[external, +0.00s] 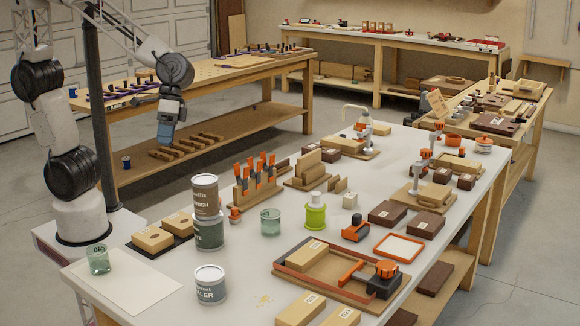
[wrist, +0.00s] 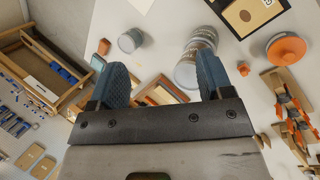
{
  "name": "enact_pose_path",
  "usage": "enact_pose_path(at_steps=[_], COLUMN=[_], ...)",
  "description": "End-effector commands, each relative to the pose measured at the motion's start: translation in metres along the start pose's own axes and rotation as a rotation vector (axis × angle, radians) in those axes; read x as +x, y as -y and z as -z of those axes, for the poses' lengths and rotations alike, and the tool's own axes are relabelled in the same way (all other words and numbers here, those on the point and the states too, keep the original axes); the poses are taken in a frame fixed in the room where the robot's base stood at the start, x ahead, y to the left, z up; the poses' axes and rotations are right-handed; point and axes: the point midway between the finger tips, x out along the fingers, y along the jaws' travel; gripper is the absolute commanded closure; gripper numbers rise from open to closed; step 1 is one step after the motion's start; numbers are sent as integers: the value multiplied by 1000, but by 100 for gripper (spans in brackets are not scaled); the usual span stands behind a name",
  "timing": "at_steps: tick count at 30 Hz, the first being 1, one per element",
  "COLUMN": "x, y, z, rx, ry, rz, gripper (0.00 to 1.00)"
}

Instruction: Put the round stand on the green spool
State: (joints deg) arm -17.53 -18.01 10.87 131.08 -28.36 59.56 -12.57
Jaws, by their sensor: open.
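The lime-green spool-like piece (external: 315,216), with a white cylinder on top, stands upright mid-bench in the external view. I cannot tell surely which thing is the round stand; a round white piece with an orange top (external: 484,145) sits at the bench's far right edge. My gripper (external: 166,138) hangs high at the left, well away from the green piece. In the wrist view, my gripper's blue fingers (wrist: 162,78) are spread apart with nothing held between them. I cannot pick out the green piece in the wrist view.
Stacked cans (external: 206,212) and a green-tinted glass (external: 271,222) stand left of the green piece. A rack of orange-handled tools (external: 254,190) is behind. A wooden tray with an orange clamp (external: 340,272) lies in front.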

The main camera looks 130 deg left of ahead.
Motion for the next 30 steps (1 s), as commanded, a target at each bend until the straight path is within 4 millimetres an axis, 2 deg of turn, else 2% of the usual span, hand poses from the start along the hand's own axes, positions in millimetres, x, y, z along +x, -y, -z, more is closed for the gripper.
enact_pose_path(at_steps=[1, 6, 15, 21, 30], x=[-1, -4, -9, -10, -11], y=[0, 8, 31, 46, 54], z=[-16, -60, -124, -150, -160], rx=[59, 257, 602, 772, 851], ry=[-16, -70, -173, -226, -253], rz=[22, 104, 237, 302, 333], gripper=[27, 27, 27, 27, 27])
